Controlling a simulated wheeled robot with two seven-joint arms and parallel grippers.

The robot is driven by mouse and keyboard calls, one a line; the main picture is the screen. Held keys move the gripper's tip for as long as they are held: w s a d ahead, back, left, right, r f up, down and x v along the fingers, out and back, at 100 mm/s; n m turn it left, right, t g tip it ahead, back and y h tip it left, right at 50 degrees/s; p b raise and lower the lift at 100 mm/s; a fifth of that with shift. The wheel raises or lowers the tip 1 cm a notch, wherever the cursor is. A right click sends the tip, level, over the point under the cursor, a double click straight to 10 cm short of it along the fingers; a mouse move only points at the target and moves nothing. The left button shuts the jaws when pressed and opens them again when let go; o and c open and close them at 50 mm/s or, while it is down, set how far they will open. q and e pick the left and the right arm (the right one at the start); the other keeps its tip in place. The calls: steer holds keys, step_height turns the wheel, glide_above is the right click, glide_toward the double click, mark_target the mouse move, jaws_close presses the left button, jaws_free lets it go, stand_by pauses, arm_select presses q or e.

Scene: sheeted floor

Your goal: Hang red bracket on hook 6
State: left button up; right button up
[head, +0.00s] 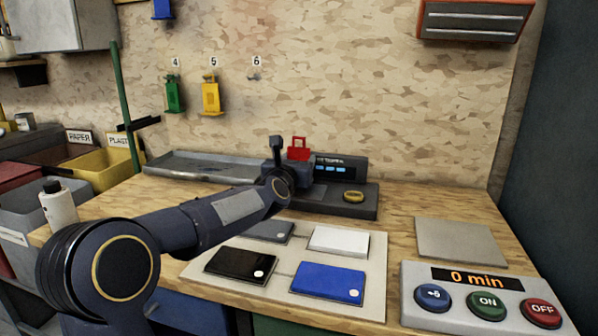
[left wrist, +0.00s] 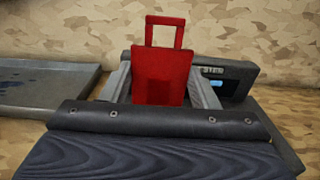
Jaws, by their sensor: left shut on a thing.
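The red bracket (head: 299,150) has a square loop on top and stands upright in my left gripper. In the left wrist view the red bracket (left wrist: 161,75) shows between the two grey fingers of my left gripper (left wrist: 163,90), which is shut on it. In the head view my left gripper (head: 297,163) is mostly hidden behind my own wrist. Hook 6 (head: 254,77) is a small, empty hook on the chipboard wall under the label 6, up and to the left of the bracket. My right gripper is not in view.
A green bracket (head: 174,94) hangs under label 4 and a yellow one (head: 211,97) under label 5. A dark device with a display (head: 341,168) stands behind the gripper, beside a grey tray (head: 190,168). The wall around hook 6 is clear.

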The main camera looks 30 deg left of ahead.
arm_select(q)
step_height(320, 180, up, 4)
steer(key=p, duration=0.3)
steer(key=shift+r, duration=0.15)
stand_by(0.6)
